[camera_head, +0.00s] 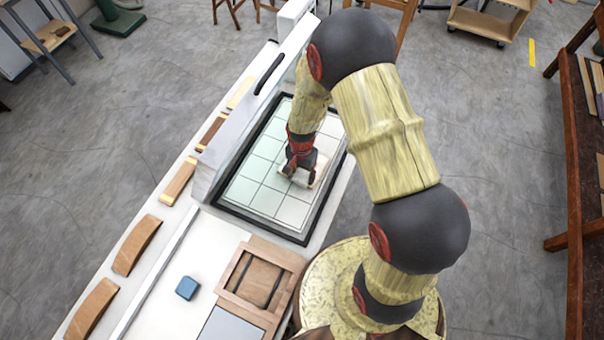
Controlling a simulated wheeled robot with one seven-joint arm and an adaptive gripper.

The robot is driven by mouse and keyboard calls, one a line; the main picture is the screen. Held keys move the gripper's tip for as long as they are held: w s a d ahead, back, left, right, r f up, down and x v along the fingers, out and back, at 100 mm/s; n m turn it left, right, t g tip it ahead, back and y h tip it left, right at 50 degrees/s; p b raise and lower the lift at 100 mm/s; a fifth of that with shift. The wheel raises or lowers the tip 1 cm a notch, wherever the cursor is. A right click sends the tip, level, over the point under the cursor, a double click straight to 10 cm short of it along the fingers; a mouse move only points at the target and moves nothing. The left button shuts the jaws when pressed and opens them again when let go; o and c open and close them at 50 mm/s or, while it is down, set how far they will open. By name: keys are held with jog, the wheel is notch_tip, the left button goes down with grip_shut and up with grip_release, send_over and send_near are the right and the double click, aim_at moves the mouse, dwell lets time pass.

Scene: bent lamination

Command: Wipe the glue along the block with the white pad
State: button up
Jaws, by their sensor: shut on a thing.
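My gripper (299,176) is low over the pale tiled panel (245,190), pointing down. It is shut on a small pale thing (319,168) that looks like the white pad, partly hidden by my fingers. Whether the pad touches the tiles is hard to tell. A small blue block (187,288) sits alone on the white bench surface, lower left of my gripper. I cannot make out any glue, nor tell which thing is the block to be wiped.
The panel has a raised black frame (262,232). A tall white housing with a black handle (269,74) stands along its left side. A wooden frame (241,301) lies near the front. Curved wooden pieces (137,245) line the bench's left edge. White surface around the blue block is clear.

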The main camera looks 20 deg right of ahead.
jog(key=shift+s+a+r+p, duration=0.2)
jog(key=shift+r+p, duration=0.15)
jog(key=shift+r, duration=0.25)
jog(key=shift+s+a+r+p, duration=0.2)
jog(key=shift+r+p, duration=0.1)
jog(key=shift+r, duration=0.25)
jog(key=shift+r+p, duration=2.2)
jog(key=shift+r, duration=1.3)
jog(key=shift+w+f, duration=0.1)
